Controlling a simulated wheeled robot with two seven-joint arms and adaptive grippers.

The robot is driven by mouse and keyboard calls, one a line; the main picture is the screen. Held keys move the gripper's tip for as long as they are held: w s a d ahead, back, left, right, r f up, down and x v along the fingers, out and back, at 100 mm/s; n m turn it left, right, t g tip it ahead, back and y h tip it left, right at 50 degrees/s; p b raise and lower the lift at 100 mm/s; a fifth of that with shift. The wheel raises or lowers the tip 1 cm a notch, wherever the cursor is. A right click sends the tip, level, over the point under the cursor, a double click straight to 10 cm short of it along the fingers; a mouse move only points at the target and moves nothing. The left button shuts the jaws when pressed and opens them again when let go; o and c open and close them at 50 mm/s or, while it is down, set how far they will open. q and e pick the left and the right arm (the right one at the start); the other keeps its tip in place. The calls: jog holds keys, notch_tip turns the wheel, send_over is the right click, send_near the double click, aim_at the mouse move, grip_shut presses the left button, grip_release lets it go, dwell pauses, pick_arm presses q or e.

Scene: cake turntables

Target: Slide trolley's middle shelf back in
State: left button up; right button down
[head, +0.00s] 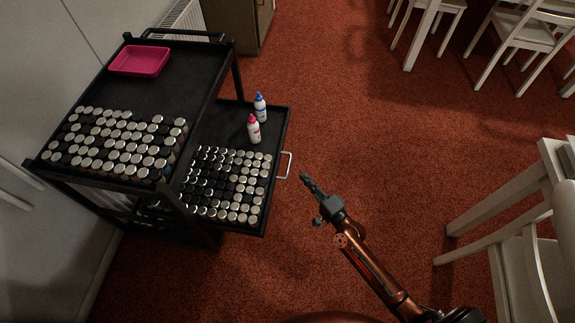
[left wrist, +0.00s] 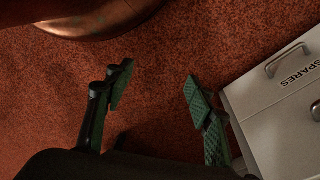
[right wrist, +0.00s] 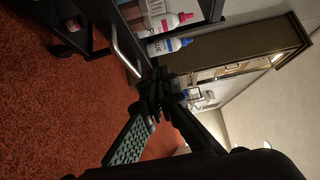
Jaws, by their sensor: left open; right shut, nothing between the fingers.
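The black trolley (head: 180,75) stands at the left in the head view. Its middle shelf (head: 232,118) is slid out to the right from under the top. The shelf carries rows of silver-capped jars (head: 225,185) and two upright white bottles, one pink-capped (head: 254,130) and one blue-capped (head: 260,107). A metal handle (head: 288,165) is on the shelf's right edge; it also shows in the right wrist view (right wrist: 124,48). My right gripper (head: 306,178) is shut and empty, just right of the handle. My left gripper (left wrist: 160,95) is open and empty, outside the head view.
The trolley's top holds a pink tray (head: 140,61) and more jars (head: 115,140). A white box marked SPARES (left wrist: 285,105) is beside my left gripper. White chairs (head: 520,235) stand at the right. The red carpet (head: 350,110) is clear right of the shelf.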

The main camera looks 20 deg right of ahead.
jog(key=b, duration=0.2)
send_near(274, 152)
jog(key=w+d, duration=0.2)
jog(key=w, duration=0.1)
jog(key=w+a, duration=0.1)
jog(key=w+a+b, duration=0.1)
jog(key=a, duration=0.1)
jog(key=shift+w+f, duration=0.25)
jog(key=shift+w, duration=0.15)
pick_arm(q)
jog(key=w+d+f+t+h, duration=0.1)
jog(key=w+d+f+t, duration=0.1)
jog(key=w+d+f, duration=0.2)
jog(key=shift+w+f, duration=0.5)
jog(key=shift+f, duration=0.2)
jog(key=shift+a, duration=0.15)
